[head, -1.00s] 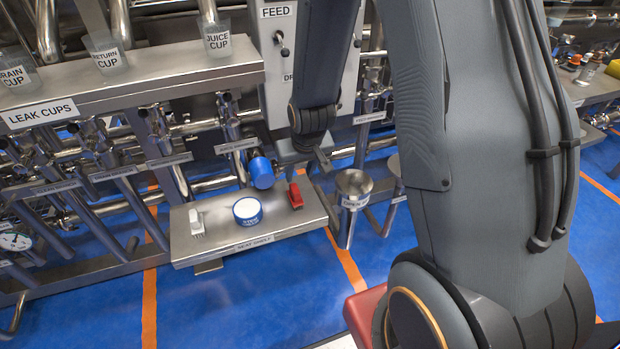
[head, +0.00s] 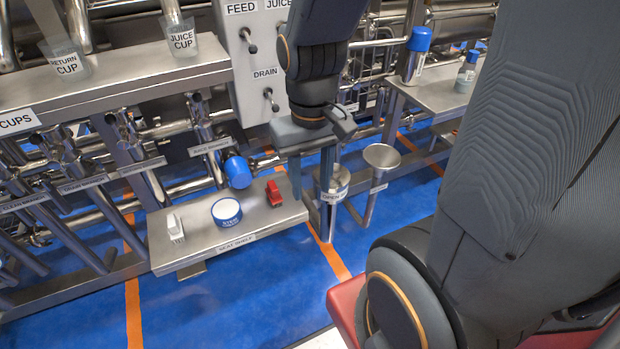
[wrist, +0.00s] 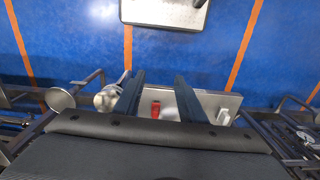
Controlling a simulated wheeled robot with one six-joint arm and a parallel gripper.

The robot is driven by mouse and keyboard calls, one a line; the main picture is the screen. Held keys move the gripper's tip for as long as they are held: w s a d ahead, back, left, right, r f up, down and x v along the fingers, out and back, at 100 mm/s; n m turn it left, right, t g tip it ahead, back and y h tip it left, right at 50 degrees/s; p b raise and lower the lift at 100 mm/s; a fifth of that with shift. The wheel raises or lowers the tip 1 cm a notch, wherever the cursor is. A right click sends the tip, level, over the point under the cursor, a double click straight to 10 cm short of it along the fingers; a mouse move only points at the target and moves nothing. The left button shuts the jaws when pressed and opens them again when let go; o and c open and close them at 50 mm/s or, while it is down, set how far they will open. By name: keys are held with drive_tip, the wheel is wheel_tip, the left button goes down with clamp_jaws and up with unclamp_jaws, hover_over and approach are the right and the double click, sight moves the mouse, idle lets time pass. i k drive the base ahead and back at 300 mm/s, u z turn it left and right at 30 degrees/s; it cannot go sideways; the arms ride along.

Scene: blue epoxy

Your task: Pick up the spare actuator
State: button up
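My gripper (head: 311,180) hangs pointing down above the right end of the seat shelf (head: 208,250). Its two fingers are apart with nothing between them; the wrist view shows the open fingers (wrist: 158,78) too. No label in view reads "spare actuator". A steel cylinder with a blue cap (head: 415,55) stands upright on the bench at the back right, well away from my gripper. I cannot tell which is the spare one.
The shelf holds a white block (head: 175,228), a blue-and-white tub (head: 227,212) and a red part (head: 274,193), the last close to my gripper. Steel funnels (head: 381,156) stand right of it. A smaller blue-capped bottle (head: 466,72) shares the back bench (head: 440,92).

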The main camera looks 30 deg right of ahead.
sight(417, 48)
drive_tip(key=z, duration=1.35)
drive_tip(key=i, duration=0.45)
drive_tip(key=z, duration=0.05)
